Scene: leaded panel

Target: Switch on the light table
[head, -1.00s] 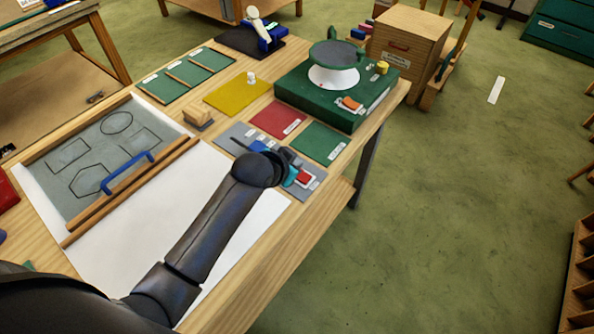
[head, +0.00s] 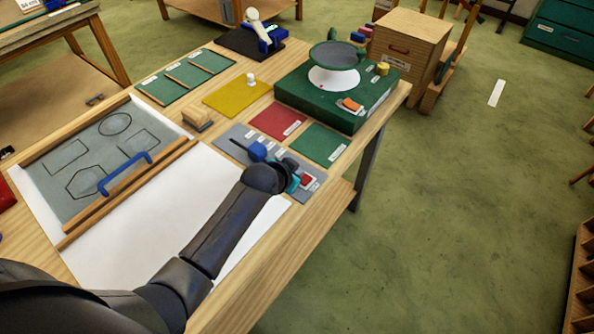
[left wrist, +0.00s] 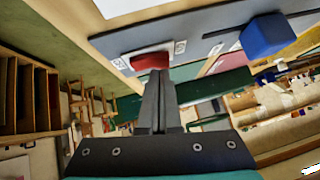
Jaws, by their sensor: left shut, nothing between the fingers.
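A red switch (head: 306,180) on a pale base sits at the near right end of a grey strip (head: 312,192) on the workbench. In the left wrist view the red switch (left wrist: 150,61) is close in front of my fingertips. My left gripper (head: 292,178) is shut and empty at the switch. In the left wrist view its closed fingers (left wrist: 157,76) end at the switch's edge; whether they touch it I cannot tell. A broad white surface (head: 150,225), perhaps the light table, lies left of the strip; my left arm covers part of it. My right gripper is out of view.
A blue block (head: 257,151) stands on the grey strip beside my gripper. Red (head: 278,121) and green (head: 319,143) mats lie behind it. A green box (head: 330,98) with a round top stands farther back. Open floor lies right of the bench.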

